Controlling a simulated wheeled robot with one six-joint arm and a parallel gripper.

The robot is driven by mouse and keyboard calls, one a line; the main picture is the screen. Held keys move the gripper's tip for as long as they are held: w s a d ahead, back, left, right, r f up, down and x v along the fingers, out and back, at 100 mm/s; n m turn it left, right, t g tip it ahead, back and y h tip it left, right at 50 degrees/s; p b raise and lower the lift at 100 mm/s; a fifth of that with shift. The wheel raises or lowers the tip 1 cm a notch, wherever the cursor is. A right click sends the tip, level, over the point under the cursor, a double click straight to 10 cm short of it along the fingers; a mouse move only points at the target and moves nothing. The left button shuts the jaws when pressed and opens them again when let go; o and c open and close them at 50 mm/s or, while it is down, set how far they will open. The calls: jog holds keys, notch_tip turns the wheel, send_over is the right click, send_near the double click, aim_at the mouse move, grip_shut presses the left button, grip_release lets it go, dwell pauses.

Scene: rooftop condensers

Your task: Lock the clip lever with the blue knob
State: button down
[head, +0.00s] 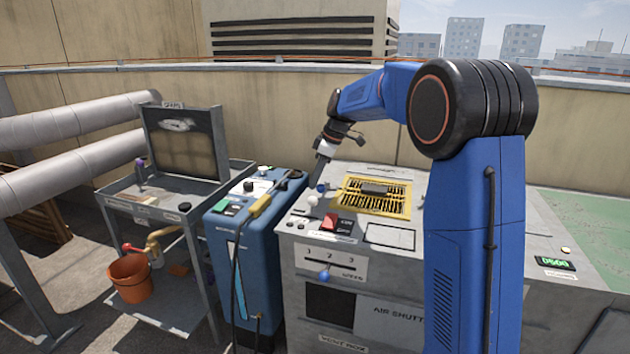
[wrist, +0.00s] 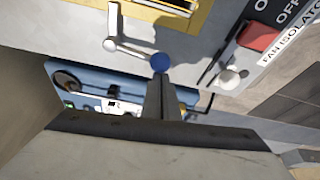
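The clip lever's blue knob (wrist: 160,63) shows in the wrist view at the end of a pale lever arm (wrist: 132,51). The arm runs from a pale pivot (wrist: 113,43) beside the yellow-framed opening. In the head view the blue knob (head: 320,188) is small, at the left of the grey cabinet's top. My gripper (wrist: 162,78) has its narrow fingers together with no gap visible, and its tips appear right at the blue knob. In the head view my gripper (head: 322,163) points down just above the knob. I cannot tell whether it touches.
A pale ball knob (wrist: 228,78) stands near the red fan isolator switch (wrist: 258,37). The yellow-framed grille (head: 375,197) lies right of my gripper. A blue unit (head: 255,225) stands left. Another blue knob (head: 324,275) is on the numbered front panel.

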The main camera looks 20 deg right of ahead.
jog(key=a, duration=0.1)
jog(key=w+a, duration=0.1)
jog(key=a, duration=0.1)
jog(key=shift+w+a+r, duration=0.15)
jog(key=shift+r, duration=0.2)
jog(key=v, duration=1)
jog(key=shift+w, duration=0.2)
